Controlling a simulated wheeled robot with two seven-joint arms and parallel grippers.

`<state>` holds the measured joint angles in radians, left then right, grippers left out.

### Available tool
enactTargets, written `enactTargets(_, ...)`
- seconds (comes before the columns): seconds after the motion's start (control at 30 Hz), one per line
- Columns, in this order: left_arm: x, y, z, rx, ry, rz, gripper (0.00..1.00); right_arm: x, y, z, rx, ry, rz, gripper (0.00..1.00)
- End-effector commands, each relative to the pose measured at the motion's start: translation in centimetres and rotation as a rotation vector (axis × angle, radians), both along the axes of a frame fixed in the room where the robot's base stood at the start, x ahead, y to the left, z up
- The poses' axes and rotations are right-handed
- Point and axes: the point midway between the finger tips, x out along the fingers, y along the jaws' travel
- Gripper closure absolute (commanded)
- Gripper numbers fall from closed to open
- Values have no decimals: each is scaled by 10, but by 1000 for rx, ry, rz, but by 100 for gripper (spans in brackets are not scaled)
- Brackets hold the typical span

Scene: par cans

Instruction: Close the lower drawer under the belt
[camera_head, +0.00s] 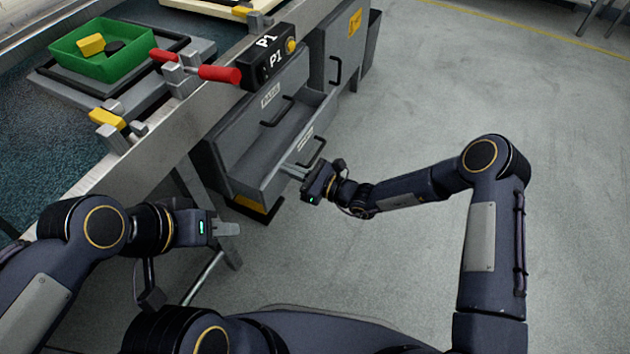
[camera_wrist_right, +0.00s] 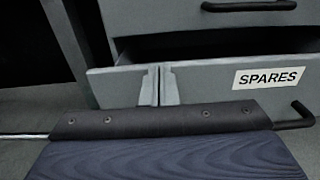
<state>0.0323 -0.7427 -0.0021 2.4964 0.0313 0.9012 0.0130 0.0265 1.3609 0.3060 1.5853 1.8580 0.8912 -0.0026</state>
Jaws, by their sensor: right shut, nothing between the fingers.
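The lower drawer (camera_head: 262,182) under the belt stands partly open, its inside showing from above. Its grey front has a SPARES label, clear in the right wrist view (camera_wrist_right: 269,78), and a black handle (camera_head: 317,152). My right gripper (camera_head: 290,169) is shut and empty, its fingertips at the outer face of the drawer front, left of the label in the wrist view. I cannot tell whether they touch it. My left gripper (camera_head: 228,228) is away from the drawer, near the belt frame at lower left; its finger gap is not visible.
The upper drawer (camera_head: 258,118) above looks shut. A cabinet (camera_head: 342,45) with a handle stands beyond it. On the belt, a green bin (camera_head: 130,65) holds a yellow block. A red-handled clamp (camera_head: 215,73) and the P1 box (camera_head: 262,70) sit along the belt edge. Floor at right is clear.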

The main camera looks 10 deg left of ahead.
Motion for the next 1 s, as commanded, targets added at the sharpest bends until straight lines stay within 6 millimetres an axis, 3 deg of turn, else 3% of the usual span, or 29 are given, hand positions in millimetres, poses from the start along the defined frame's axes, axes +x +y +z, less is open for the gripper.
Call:
enactTargets(0.2,0,0,-10,0,0,0,64,13,42,-2,0,-1,1,100)
enactTargets(0.4,0,0,-13,0,0,0,64,19,59,-1,-1,0,0,100)
enactTargets(1.0,0,0,-11,0,0,0,64,22,54,0,-1,1,-1,100)
